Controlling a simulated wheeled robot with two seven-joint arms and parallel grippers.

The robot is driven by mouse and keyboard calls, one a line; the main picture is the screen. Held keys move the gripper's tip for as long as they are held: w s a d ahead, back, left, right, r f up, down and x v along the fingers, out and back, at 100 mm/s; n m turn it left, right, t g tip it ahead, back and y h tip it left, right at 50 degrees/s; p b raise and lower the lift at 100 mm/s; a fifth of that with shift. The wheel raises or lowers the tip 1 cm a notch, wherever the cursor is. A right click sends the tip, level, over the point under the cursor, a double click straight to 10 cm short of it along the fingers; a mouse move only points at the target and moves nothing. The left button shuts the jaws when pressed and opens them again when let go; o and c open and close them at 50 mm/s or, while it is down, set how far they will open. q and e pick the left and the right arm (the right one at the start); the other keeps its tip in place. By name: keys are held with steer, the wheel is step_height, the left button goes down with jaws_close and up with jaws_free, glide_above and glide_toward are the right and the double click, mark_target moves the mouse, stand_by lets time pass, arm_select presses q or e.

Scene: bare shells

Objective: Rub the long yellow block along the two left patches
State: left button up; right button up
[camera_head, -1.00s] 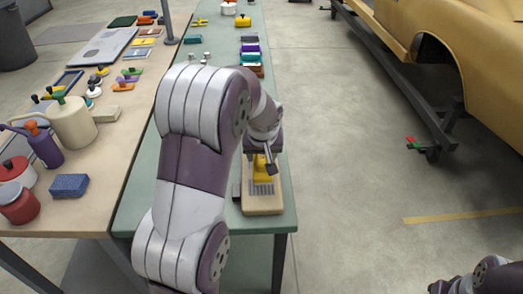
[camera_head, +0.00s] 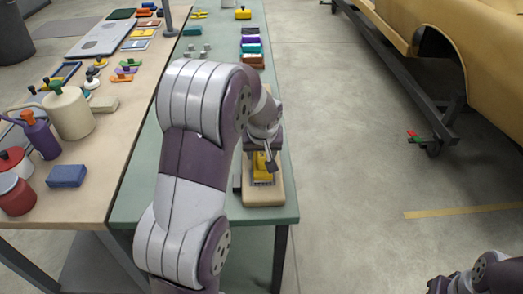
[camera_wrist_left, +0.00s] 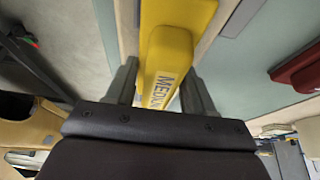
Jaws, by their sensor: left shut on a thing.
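The long yellow block (camera_head: 263,168) is in my left gripper (camera_head: 264,160), over the pale wooden board (camera_head: 265,197) at the near end of the green bench. In the left wrist view the yellow block (camera_wrist_left: 165,50), with lettering on its side, sits between the two dark fingers of the left gripper (camera_wrist_left: 160,88). A greyish patch also shows at the block's near end in the head view (camera_head: 262,184). The other patches are hidden by block and arm. My right arm shows at the lower right; its fingers are unclear.
A row of coloured blocks (camera_head: 251,48) lies farther along the green bench (camera_head: 200,45). The wooden table (camera_head: 110,150) at left holds bottles, a blue block (camera_head: 66,176) and small tools. A yellow car body (camera_head: 465,40) stands at right.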

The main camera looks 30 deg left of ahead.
arm_select(q)
steer(key=shift+f+b, duration=0.4)
steer(key=shift+f, duration=0.05)
steer(key=shift+f, duration=0.1)
stand_by(0.9)
